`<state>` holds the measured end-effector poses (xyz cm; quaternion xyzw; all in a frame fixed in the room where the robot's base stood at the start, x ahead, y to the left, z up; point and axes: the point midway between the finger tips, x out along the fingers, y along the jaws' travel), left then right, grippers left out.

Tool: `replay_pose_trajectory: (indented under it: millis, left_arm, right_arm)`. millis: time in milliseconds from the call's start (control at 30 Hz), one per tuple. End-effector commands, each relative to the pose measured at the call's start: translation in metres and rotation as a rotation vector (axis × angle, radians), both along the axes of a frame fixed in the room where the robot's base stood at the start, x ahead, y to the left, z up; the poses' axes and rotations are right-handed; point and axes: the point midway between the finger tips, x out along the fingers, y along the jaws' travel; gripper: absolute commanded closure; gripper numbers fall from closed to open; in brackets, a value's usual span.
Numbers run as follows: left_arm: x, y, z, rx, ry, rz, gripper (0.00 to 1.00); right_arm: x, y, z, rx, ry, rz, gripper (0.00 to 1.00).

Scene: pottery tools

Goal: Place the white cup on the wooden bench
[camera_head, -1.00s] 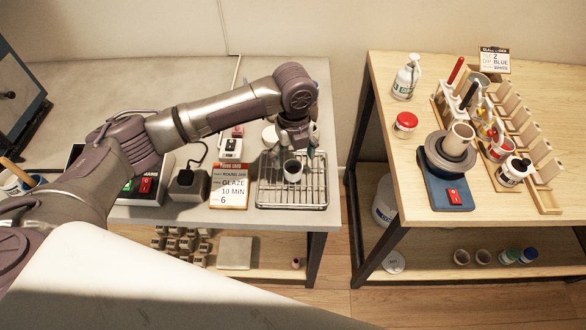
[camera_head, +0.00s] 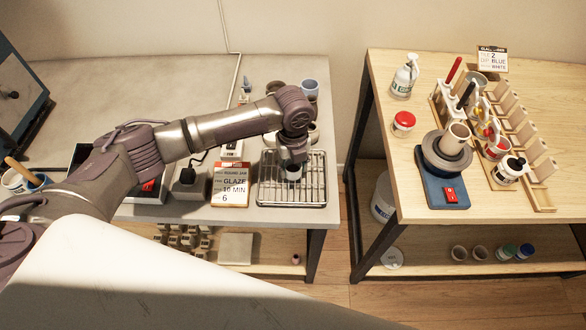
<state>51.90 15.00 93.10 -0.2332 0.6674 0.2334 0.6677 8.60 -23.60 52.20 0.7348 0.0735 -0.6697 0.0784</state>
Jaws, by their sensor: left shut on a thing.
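A small pale cup (camera_head: 292,174), partly hidden, is at the wire rack (camera_head: 275,203) on the grey table. My left gripper (camera_head: 292,165) reaches down over it from above and is shut on it. The arm hides most of the fingers, and I cannot tell whether the cup still touches the rack. The wooden bench (camera_head: 410,65) stands to the right, across a gap. My right gripper is not in view.
The bench holds a blue wheel device (camera_head: 441,185), a red-lidded jar (camera_head: 403,123), a spray bottle (camera_head: 405,78) and a wooden rack (camera_head: 538,177). Cups (camera_head: 309,88) stand behind my arm.

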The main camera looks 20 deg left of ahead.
Motion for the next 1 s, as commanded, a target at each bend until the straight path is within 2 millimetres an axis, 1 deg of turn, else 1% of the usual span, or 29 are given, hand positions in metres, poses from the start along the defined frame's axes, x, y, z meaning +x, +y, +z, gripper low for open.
replay_pose_trajectory:
  millis: [33,67,267,367,467,567,633,700,1000]
  left_arm:
    - [0.0,0.0,0.0,0.0,0.0,0.0,0.87]
    - [0.0,0.0,0.0,0.0,0.0,0.0,0.92]
    - [0.0,0.0,0.001,-0.001,-0.001,0.0,0.92]
    - [0.001,0.0,0.005,-0.001,-0.002,0.0,0.92]
    - [0.001,0.0,0.013,-0.002,-0.003,0.0,0.92]
    - [0.002,0.0,0.028,-0.002,-0.005,0.001,0.92]
    - [0.002,0.0,0.041,-0.001,-0.006,-0.001,0.92]
    - [-0.004,-0.02,0.049,-0.005,-0.004,-0.007,0.92]
    - [-0.02,-0.082,0.088,-0.004,-0.003,-0.005,0.92]
  right_arm:
    - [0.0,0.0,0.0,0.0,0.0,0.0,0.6]
    - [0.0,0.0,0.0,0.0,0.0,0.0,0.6]
    - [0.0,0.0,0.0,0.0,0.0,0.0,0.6]
    - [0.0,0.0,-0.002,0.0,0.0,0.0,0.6]
    - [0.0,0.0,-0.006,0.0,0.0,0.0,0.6]
    - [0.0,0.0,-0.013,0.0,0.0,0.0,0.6]
    - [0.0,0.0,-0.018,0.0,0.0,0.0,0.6]
    - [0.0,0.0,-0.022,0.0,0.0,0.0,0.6]
    - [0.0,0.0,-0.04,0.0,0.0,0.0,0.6]
